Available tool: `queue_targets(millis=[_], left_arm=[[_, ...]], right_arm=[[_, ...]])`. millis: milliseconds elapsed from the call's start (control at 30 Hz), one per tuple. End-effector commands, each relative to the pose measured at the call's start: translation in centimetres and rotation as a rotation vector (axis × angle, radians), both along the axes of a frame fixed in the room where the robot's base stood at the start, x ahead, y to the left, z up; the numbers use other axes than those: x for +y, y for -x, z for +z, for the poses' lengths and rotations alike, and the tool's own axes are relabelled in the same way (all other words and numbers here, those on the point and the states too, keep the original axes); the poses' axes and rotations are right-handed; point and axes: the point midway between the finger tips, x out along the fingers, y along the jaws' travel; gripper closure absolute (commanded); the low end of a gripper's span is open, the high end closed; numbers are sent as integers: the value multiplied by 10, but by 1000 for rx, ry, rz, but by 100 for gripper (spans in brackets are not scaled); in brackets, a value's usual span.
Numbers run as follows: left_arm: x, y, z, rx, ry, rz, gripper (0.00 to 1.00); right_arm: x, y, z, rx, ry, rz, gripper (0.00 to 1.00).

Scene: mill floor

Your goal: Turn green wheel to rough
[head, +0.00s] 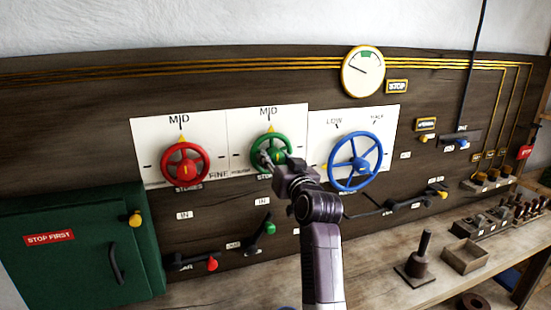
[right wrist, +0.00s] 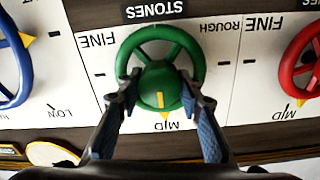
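The green wheel (head: 284,143) is on a white plate on the dark panel, between a red and a blue wheel. In the upside-down right wrist view the green wheel (right wrist: 160,40) shows its yellow mark toward MID (right wrist: 181,125). The ROUGH label (right wrist: 237,25) is on the right there, and FINE (right wrist: 97,40) on the left. My right gripper (head: 268,160) is at the green wheel. In the wrist view the right gripper (right wrist: 160,78) has its fingers apart, one on each side of the hub. Whether they touch it is unclear. My left gripper is not in view.
The red wheel (head: 185,145) is close on the left and the blue wheel (head: 378,150) close on the right. Small levers with red (head: 212,264) and green (head: 269,228) knobs stick out below. A green cabinet (head: 70,275) stands at left, a wooden bench (head: 380,265) at lower right.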

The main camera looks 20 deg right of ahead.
Motion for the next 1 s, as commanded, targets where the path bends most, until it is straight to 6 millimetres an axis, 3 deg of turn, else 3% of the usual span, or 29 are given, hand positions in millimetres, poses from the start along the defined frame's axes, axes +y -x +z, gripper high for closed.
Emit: queue_targets(millis=[167, 567, 1000], left_arm=[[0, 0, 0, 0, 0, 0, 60], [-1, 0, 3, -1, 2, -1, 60], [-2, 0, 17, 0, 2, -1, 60]], right_arm=[[0, 0, 0, 1, 0, 0, 90], [-1, 0, 0, -1, 92, -1, 91], [0, 0, 1, -13, 468, -1, 91]])
